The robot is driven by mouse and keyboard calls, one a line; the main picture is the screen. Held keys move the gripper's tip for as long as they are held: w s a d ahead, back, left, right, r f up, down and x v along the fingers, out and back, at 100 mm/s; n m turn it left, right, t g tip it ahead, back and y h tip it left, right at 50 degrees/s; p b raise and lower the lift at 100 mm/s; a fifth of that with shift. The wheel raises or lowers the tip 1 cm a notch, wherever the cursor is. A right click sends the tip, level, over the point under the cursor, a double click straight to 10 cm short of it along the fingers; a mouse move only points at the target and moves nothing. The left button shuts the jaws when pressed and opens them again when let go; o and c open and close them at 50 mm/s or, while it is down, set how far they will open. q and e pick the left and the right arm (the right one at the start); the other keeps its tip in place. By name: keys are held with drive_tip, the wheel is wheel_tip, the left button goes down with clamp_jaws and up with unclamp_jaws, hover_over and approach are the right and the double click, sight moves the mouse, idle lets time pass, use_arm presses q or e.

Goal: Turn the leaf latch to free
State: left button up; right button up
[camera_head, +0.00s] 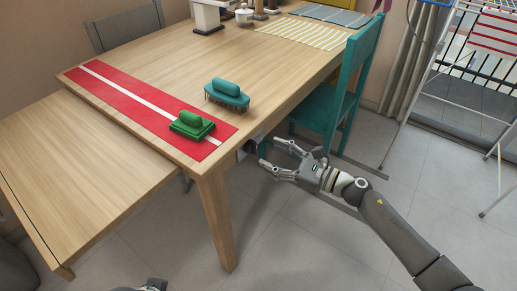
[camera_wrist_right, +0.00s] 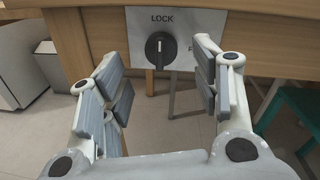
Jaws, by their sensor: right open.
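The leaf latch is a black round knob (camera_wrist_right: 160,50) on a pale plate (camera_wrist_right: 190,22) fixed to the table's wooden edge. The plate reads LOCK above the knob; lettering at its right is mostly hidden by a finger. The white mark on the knob points up toward LOCK. In the head view the knob (camera_head: 250,146) shows small at the table's side. My right gripper (camera_head: 275,155) is open in front of it, its fingers (camera_wrist_right: 158,58) on either side of the knob in the wrist view, apparently not touching. A small piece of what looks like my left gripper (camera_head: 152,286) shows at the bottom edge.
The wooden table (camera_head: 165,60) has a lower leaf (camera_head: 75,165) at its left. A teal chair (camera_head: 345,95) stands right of the gripper. A table leg (camera_head: 217,220) is nearby.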

sight(252, 148)
drive_tip(key=x, duration=0.5)
drive_tip(key=shift+w+a, duration=0.1)
drive_tip(key=shift+a, duration=0.05)
drive_tip(key=c, duration=1)
drive_tip(key=shift+c, duration=0.2)
